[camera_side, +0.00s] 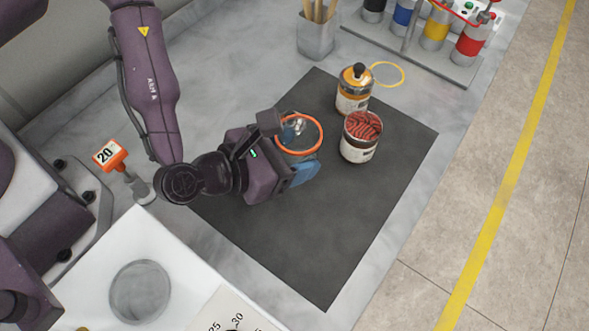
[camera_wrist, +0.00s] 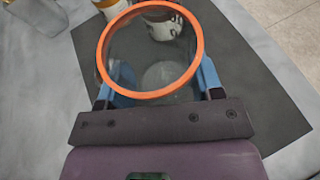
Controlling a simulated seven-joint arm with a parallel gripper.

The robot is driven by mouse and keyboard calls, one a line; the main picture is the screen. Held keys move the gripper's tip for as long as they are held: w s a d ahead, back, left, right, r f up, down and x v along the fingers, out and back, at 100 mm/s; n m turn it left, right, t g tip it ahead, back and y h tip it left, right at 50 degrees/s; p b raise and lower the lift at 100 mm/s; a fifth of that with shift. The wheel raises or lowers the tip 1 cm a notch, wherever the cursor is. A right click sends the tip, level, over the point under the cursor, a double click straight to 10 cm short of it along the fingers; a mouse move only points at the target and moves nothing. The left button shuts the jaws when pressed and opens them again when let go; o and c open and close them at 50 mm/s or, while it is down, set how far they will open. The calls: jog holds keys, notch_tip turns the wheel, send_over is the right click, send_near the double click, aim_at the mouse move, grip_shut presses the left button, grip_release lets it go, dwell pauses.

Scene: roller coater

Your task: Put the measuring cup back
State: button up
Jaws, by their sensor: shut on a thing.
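The measuring cup (camera_side: 321,138) is clear with an orange rim. My gripper (camera_side: 297,148) is shut on it, and the cup is upright over the dark mat (camera_side: 300,265). In the wrist view the blue fingers stand on either side of the cup (camera_wrist: 150,95), just under its rim. I cannot tell whether its base touches the mat. A yellow ring (camera_side: 388,74) shows on the grey table beyond the mat's back edge, with nothing in it.
A grey holder with sticks (camera_side: 316,38) is behind. A rack of coloured containers (camera_side: 425,52) is at back right. The mat's front is clear.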

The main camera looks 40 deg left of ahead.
jog(key=shift+f, duration=2.75)
jog(key=shift+f, duration=0.1)
jog(key=o, duration=0.9)
jog(key=shift+o, duration=0.2)
